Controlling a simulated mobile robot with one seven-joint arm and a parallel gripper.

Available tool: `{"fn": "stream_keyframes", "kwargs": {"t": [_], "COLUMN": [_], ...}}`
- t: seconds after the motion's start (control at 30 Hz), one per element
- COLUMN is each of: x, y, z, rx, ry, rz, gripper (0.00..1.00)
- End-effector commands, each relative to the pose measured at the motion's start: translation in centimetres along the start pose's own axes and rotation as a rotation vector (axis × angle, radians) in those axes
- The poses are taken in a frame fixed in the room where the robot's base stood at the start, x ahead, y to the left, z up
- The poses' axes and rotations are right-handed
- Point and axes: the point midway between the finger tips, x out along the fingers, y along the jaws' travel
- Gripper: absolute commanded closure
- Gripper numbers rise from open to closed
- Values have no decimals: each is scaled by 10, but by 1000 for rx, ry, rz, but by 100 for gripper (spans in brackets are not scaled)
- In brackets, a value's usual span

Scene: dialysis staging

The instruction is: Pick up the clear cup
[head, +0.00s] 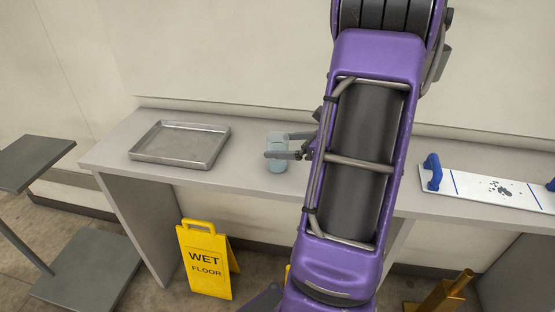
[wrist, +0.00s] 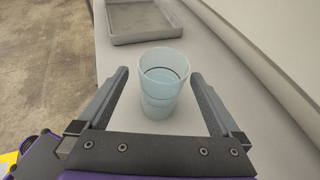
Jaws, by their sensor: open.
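The clear cup (head: 277,155) stands upright on the grey counter in the head view, with a pale blue tint. My gripper (head: 287,146) comes in from the right, with its fingers on either side of the cup. In the wrist view the cup (wrist: 161,84) is between the two fingers of my gripper (wrist: 160,80). A gap shows between the cup and each finger, so the gripper is open and holds nothing. My purple arm hides part of the counter to the right of the cup in the head view.
A metal tray (head: 139,154) lies on the counter (head: 240,175) left of the cup and also shows beyond it in the wrist view (wrist: 117,40). A white board with blue handles (head: 470,186) lies at right. A yellow wet floor sign (head: 206,262) stands below the counter.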

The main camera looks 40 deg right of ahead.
Motion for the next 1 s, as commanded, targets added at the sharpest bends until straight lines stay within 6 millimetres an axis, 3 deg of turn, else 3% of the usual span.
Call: {"fn": "stream_keyframes", "kwargs": {"t": [0.27, 0.57, 0.8, 1.0], "x": [16, 57, 60, 60], "y": [0, -2, -3, -3], "z": [-4, -12, -11, -11], "rx": [1, -1, -1, 0], "ry": [0, 1, 0, 0], "rz": [2, 2, 0, 0], "gripper": [0, 0, 0, 34]}}
